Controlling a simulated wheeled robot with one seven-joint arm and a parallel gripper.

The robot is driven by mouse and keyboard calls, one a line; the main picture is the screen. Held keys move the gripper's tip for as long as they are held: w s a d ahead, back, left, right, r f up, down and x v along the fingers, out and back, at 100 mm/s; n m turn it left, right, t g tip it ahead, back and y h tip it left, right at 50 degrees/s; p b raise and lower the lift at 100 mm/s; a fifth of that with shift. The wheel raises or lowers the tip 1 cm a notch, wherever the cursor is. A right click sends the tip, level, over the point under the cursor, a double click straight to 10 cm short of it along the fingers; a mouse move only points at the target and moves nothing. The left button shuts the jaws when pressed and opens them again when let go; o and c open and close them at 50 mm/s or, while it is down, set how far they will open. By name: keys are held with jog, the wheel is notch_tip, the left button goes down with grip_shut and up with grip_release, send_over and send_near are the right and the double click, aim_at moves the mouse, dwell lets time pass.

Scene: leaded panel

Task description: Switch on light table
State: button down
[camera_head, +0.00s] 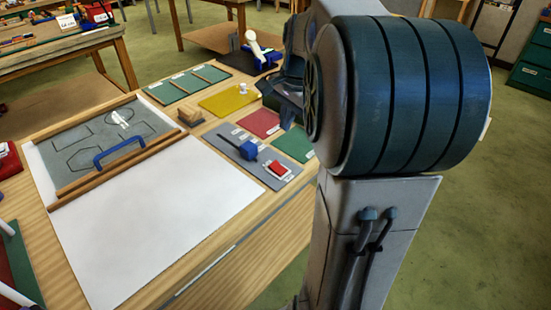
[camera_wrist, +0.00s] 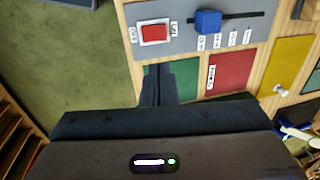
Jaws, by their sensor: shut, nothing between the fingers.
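A grey control panel (camera_head: 240,148) lies on the wooden table. It carries a red rocker switch (camera_head: 277,168) in a white frame at its near end and a blue slider knob (camera_head: 249,149) on a dark slot. In the wrist view the red switch (camera_wrist: 155,33) and the blue knob (camera_wrist: 208,21) are at the top. My gripper (camera_wrist: 158,70) is shut and empty, its fingertips just below the panel's edge in that picture, in line with the red switch. Its height above the table is unclear. In the head view my gripper (camera_head: 288,108) is partly hidden by my arm.
A large white sheet-like surface (camera_head: 150,220) fills the table's near part. A grey board with drawn shapes (camera_head: 80,150), wooden strips and a blue handle (camera_head: 120,150) lies behind it. Red (camera_head: 258,122), yellow (camera_head: 228,100) and green (camera_head: 295,143) plates surround the panel.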

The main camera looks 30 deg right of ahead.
aim_at(276, 165)
jog(key=f, duration=0.4)
jog(key=w+f, duration=0.1)
jog(key=f, duration=0.4)
jog(key=w+a+f, duration=0.1)
jog(key=f, duration=0.3)
jog(key=shift+w+f, duration=0.25)
jog(key=shift+f, duration=0.15)
